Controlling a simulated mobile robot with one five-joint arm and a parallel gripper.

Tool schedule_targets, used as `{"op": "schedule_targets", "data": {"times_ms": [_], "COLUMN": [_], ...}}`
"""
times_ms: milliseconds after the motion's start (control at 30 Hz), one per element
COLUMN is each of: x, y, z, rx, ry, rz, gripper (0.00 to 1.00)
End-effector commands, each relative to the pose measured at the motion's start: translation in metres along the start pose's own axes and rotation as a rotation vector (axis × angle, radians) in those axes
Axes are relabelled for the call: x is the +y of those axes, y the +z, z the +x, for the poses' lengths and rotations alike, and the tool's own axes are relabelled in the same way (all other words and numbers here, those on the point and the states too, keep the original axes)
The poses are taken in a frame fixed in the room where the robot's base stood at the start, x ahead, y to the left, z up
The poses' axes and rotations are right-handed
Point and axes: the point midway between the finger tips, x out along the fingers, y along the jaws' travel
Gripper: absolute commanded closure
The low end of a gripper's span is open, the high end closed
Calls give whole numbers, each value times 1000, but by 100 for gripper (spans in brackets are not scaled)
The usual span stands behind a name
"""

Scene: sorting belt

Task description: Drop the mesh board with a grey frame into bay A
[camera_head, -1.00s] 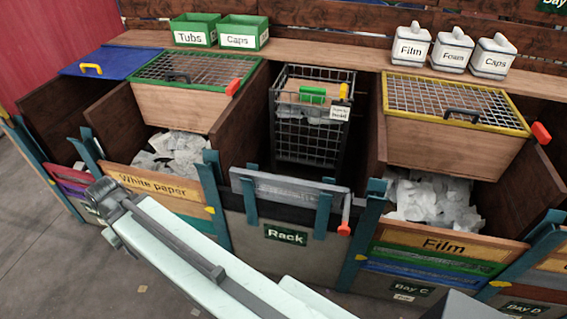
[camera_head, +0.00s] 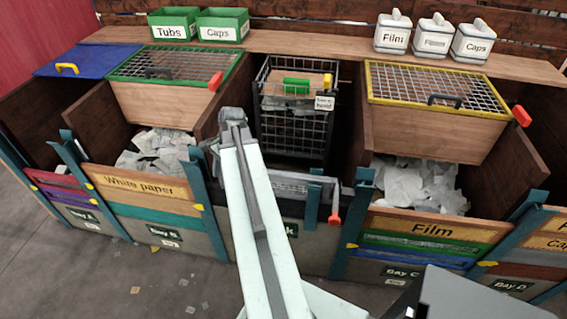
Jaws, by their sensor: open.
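A grey-framed board (camera_head: 288,187) stands nearly edge-on in the rack slot at the front middle, with a red tab at its right end. Its mesh face is not clearly visible, and my arm hides its left part. Bay A (camera_head: 83,215) is the far-left bay. A blue panel with a yellow handle (camera_head: 85,62) lies at its back and its inside is open and dark. My gripper (camera_head: 229,122) is at the arm's far end, just left of and beyond the grey-framed board in the picture. It is open and its fingers are hard to make out.
A green-framed mesh lid (camera_head: 175,63) covers the back of the White paper bay, and a yellow-framed one (camera_head: 435,84) that of the Film bay. Both bays hold white scraps. A black wire cart (camera_head: 292,130) stands behind the rack. Tall wooden dividers separate the bays.

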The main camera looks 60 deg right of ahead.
Motion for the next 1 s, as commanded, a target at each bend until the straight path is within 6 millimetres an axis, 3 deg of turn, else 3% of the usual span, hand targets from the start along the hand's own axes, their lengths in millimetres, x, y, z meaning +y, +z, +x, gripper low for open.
{"op": "schedule_targets", "data": {"times_ms": [33, 100, 200, 300, 433, 667, 1000], "x": [15, 39, 70, 93, 106, 106, 97], "y": [-42, -88, -137, -166, -180, -181, -182], "z": [-14, -30, -49, -61, -67, -59, -2], "rx": [-10, -29, -57, -79, -94, -94, -94], "ry": [-33, -76, -126, -159, -177, -178, -177], "rz": [182, 424, 697, 874, 969, 975, 972], "gripper": [49, 49, 49, 49, 49, 49, 49]}}
